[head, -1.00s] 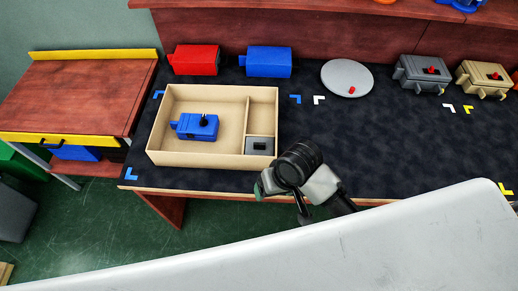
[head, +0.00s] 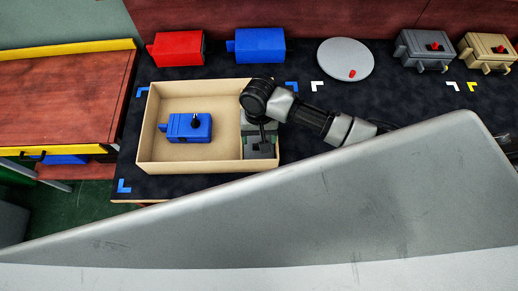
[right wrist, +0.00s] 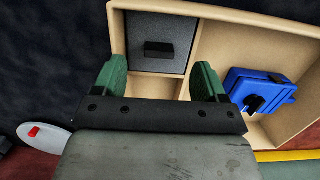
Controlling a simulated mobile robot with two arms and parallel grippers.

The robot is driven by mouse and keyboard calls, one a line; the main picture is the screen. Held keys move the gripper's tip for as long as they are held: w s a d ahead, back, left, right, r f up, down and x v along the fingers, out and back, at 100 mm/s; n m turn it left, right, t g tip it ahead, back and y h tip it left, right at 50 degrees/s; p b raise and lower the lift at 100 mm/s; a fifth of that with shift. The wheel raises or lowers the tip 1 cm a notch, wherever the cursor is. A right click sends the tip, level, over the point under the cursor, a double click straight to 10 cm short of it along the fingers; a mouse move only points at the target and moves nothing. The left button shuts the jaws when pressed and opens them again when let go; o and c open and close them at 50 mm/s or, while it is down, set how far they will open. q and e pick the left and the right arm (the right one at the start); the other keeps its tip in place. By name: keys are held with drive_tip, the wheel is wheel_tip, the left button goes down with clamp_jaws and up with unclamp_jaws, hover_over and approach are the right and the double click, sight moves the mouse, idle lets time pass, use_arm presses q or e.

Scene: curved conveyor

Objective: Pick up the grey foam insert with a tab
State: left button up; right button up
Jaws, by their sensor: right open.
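The grey foam insert (right wrist: 172,22) with its dark tab (right wrist: 159,50) lies in a small corner compartment of the beige box (right wrist: 212,22) in the right wrist view. In the head view the insert (head: 262,153) shows partly below my right gripper (head: 259,138). In the right wrist view my right gripper (right wrist: 161,80) has its green fingers apart, one on each side of the tab in the picture, with nothing between them. The fingers appear above the compartment; their exact height is hard to tell. My left gripper is not in view.
A blue part (head: 187,127) with a black knob lies in the box's large compartment. Red (head: 176,49) and blue (head: 256,45) blocks, a grey disc (head: 345,59), and grey (head: 427,50) and tan (head: 487,52) housings stand behind. The dark table right of the box is partly clear.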

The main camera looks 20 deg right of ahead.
drive_tip(key=shift+w+f, duration=0.1)
drive_tip(key=shift+f, duration=0.3)
wheel_tip(320, 180, down, 4)
drive_tip(key=shift+f+p, duration=0.15)
drive_tip(key=shift+p, duration=0.25)
drive_tip(key=shift+f, duration=0.5)
drive_tip(key=shift+c, duration=1)
drive_tip(key=c, duration=1)
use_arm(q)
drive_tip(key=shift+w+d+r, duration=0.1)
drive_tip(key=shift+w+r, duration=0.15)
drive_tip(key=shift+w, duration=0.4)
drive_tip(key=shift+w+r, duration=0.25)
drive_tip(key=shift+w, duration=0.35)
